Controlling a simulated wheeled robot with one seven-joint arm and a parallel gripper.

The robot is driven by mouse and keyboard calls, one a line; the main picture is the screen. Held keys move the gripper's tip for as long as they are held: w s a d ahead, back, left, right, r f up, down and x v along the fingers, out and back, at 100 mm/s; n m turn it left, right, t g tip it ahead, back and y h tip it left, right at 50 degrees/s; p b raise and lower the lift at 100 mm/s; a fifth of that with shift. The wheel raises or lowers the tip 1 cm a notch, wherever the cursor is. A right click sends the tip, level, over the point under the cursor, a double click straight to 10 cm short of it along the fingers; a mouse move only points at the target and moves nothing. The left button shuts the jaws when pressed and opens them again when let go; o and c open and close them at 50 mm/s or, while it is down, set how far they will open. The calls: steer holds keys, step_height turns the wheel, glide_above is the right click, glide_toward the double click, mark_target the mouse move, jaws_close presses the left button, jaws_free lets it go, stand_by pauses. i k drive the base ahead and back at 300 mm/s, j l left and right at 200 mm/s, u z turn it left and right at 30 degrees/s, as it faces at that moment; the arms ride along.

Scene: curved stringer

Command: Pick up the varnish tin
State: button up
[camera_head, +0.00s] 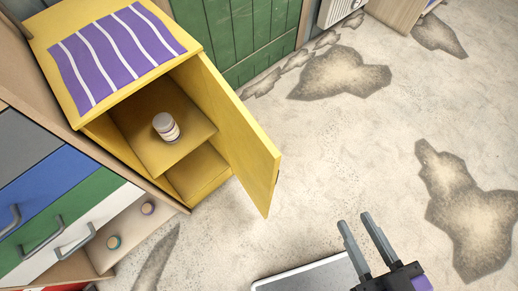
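A small tin (166,127) with a grey top and a pale label stands upright on the upper shelf of a yellow cabinet (203,183). I take it to be the varnish tin; its label is too small to read. The cabinet's door (232,128) stands open to the right of the tin. My gripper (356,218) is at the lower right, over the floor, well away from the cabinet. Its two grey fingers are apart with nothing between them.
A purple and white striped cloth (120,50) lies on the cabinet top. A drawer unit (45,200) with coloured fronts stands at left. The open door juts out between my gripper and the shelf. Pale patched floor (320,150) to the right is clear.

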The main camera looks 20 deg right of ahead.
mark_target(163, 123)
steer(key=l+u, duration=0.2)
steer(key=l, duration=0.35)
steer(key=l+u, duration=0.2)
steer(key=l, duration=0.35)
steer(key=k+l+u, duration=0.2)
steer(key=l, duration=0.3)
steer(key=l+u, duration=0.2)
steer(key=l, duration=0.35)
steer(key=k+l+u, duration=0.3)
steer(key=k, duration=0.3)
steer(key=k+l+u, duration=0.1)
steer(key=k+u, duration=0.15)
steer(key=k, duration=0.4)
steer(key=i+u, duration=0.4)
steer(key=i, duration=0.35)
steer(key=i+l+u, duration=0.1)
steer(key=i+u, duration=0.3)
steer(key=i, duration=0.3)
steer(key=i+j+z, duration=0.1)
steer(key=i+z, duration=0.15)
steer(key=i, duration=0.15)
steer(key=i+j+z, duration=0.2)
steer(key=i, duration=0.2)
steer(key=i+j+z, duration=0.1)
steer(key=i+z, duration=0.3)
steer(key=i+j+z, duration=0.2)
steer(key=z, duration=0.25)
